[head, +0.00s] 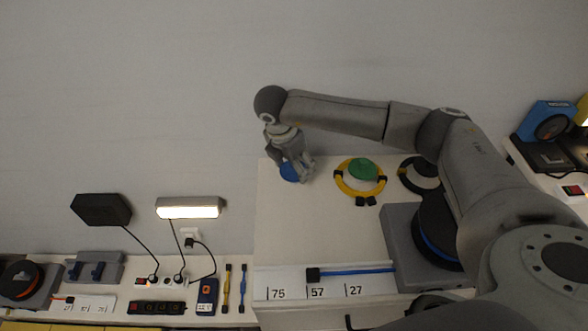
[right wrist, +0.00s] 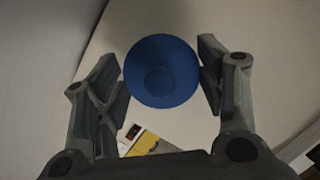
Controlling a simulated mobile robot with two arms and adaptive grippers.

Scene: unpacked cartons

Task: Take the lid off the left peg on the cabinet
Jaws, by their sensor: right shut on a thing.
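The blue round lid (head: 290,172) is at the back left of the white cabinet top (head: 320,228). My right gripper (head: 292,170) reaches down over it and is shut on it. In the right wrist view the lid (right wrist: 162,71) lies between the two fingers (right wrist: 160,82), with the right finger against its edge. The lid hides whatever is under it, so I cannot tell whether it is on the peg or raised. My left gripper is not in view.
A green lid (head: 362,170) with a yellow ring (head: 345,185) and a black ring (head: 408,180) sit to the right. A grey box (head: 405,225) and a blue-handled tool (head: 350,272) are nearer. A lit lamp (head: 190,211) is at the left. The cabinet's middle is clear.

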